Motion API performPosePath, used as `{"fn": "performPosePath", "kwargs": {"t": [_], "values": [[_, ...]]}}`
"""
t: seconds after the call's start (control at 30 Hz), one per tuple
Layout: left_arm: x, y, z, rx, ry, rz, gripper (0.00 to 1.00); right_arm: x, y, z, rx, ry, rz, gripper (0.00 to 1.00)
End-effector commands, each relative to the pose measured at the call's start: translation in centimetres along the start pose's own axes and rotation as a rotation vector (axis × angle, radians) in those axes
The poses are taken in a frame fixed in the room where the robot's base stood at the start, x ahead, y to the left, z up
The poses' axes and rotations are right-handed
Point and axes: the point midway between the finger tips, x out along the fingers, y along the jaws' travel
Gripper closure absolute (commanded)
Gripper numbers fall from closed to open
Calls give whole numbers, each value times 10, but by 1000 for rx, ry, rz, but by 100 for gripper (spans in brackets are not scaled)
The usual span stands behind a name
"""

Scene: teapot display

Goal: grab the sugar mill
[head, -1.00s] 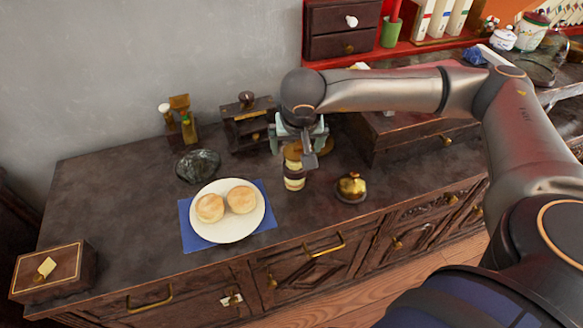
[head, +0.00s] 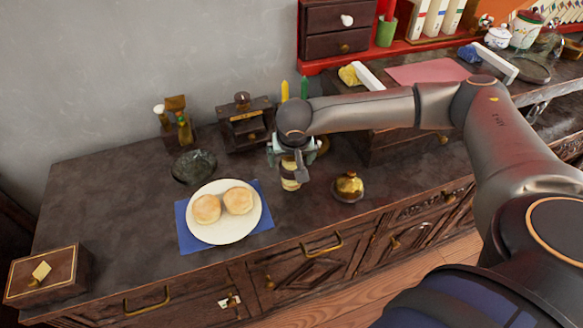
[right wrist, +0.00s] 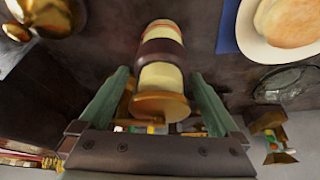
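The sugar mill, which I take to be the banded cream and dark brown cylinder (head: 289,182), stands upright on the dark cabinet top. My right gripper (head: 289,156) is above it and hides its upper part in the head view. In the right wrist view the mill (right wrist: 161,52) shows its cream and brown body and a round gold-coloured top. The right gripper's fingers (right wrist: 160,76) are open, one on each side of the mill near its gold top, with gaps still showing. My left gripper is not in view.
A brass bell-like object (head: 348,187) stands close to the right of the mill. A white plate (head: 228,238) with two buns lies on a blue napkin to the left. A dark wooden mill box (head: 246,126) and a dark bowl (head: 194,166) are behind.

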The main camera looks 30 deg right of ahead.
Motion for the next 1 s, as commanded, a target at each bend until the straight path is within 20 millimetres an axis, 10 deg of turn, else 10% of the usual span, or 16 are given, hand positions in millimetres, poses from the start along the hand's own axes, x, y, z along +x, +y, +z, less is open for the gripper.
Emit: {"fn": "performPosePath", "kwargs": {"t": [0.83, 1.0], "values": [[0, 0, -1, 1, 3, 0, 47, -1, 0, 0, 1, 0, 0, 99], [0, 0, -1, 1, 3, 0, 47, -2, 0, -2, 2, 3, -1, 100]]}}
